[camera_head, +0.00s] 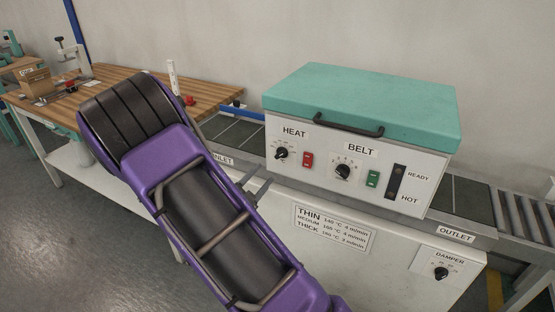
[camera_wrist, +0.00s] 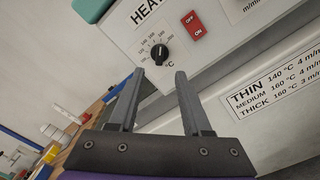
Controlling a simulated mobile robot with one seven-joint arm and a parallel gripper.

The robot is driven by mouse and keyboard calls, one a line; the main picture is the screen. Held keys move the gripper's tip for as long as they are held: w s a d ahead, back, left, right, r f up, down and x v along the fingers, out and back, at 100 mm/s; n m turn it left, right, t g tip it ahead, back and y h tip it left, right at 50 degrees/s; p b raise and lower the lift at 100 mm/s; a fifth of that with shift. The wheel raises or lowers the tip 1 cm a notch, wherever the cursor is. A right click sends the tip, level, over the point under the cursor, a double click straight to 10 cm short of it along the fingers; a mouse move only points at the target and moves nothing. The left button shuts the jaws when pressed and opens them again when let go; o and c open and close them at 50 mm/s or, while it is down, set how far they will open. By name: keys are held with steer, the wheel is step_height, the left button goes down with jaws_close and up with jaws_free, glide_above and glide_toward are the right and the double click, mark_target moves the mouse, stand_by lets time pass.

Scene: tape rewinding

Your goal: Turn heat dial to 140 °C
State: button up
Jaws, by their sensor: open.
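The heat dial (camera_head: 281,154) is a black knob under the HEAT label on the white front of the machine. In the wrist view the heat dial (camera_wrist: 160,53) sits just beyond my fingertips, roughly between them, with a temperature scale around it. The exact setting of its pointer is too small to read. My gripper (camera_wrist: 160,74) is open and empty, with its two grey fingers on either side of the line to the dial, apart from it. In the head view my gripper (camera_head: 259,187) is mostly hidden behind my purple arm, below the dial.
A red ON/OFF switch (camera_head: 307,159) is right of the heat dial. The BELT dial (camera_head: 343,171) and a green switch (camera_head: 373,179) are farther right. A teal lid (camera_head: 365,100) with a black handle tops the machine. A sign (camera_head: 333,228) lists THIN at 140 °C.

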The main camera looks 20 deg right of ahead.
mark_target(280, 156)
steer(key=x, duration=1)
steer(key=shift+b, duration=0.3)
jaws_close()
